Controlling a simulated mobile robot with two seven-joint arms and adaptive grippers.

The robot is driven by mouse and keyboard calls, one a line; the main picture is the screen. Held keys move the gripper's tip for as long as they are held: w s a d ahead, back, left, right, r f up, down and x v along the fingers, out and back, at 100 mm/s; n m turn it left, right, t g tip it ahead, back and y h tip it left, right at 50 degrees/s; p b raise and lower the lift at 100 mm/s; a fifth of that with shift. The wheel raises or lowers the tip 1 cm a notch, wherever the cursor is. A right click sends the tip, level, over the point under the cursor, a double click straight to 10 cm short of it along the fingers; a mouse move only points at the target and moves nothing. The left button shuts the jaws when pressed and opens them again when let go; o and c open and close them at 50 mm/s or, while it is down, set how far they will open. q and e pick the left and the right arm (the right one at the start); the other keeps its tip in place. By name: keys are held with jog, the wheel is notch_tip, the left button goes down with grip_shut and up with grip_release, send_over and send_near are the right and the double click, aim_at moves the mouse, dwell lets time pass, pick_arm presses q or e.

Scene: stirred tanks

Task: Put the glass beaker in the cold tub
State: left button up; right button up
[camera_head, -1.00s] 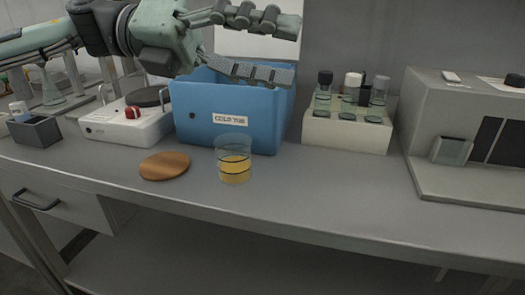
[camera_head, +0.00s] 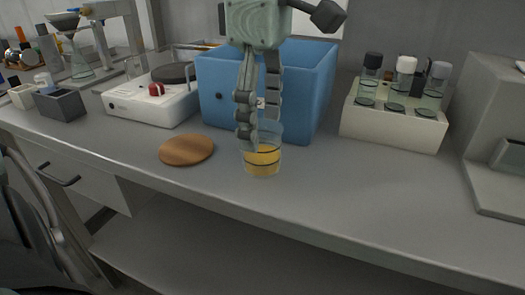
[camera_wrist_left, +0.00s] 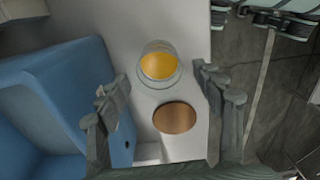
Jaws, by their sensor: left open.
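The glass beaker (camera_head: 263,160), clear with amber liquid, stands upright on the bench in front of the cold tub (camera_head: 222,95), a blue open box. My left gripper (camera_head: 259,134) is open and points down at the beaker, one finger overlapping its upper left side. In the left wrist view the beaker (camera_wrist_left: 158,66) shows between and beyond the open fingertips (camera_wrist_left: 161,79), with the tub (camera_wrist_left: 62,75) at left. I cannot tell whether the fingertips reach below the rim. The gripper hides part of the tub and its label. My right gripper is not in view.
A round wooden disc (camera_head: 187,150) lies left of the beaker. A white hotplate (camera_head: 140,107) stands left of the tub, a vial rack (camera_head: 392,122) right of it, and a grey machine (camera_head: 492,125) at far right. The bench right of the beaker is clear.

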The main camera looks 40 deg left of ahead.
pick_arm(q)
jog(key=shift+f, duration=0.95)
jog(key=shift+c, duration=0.3)
jog(key=c, duration=1.3)
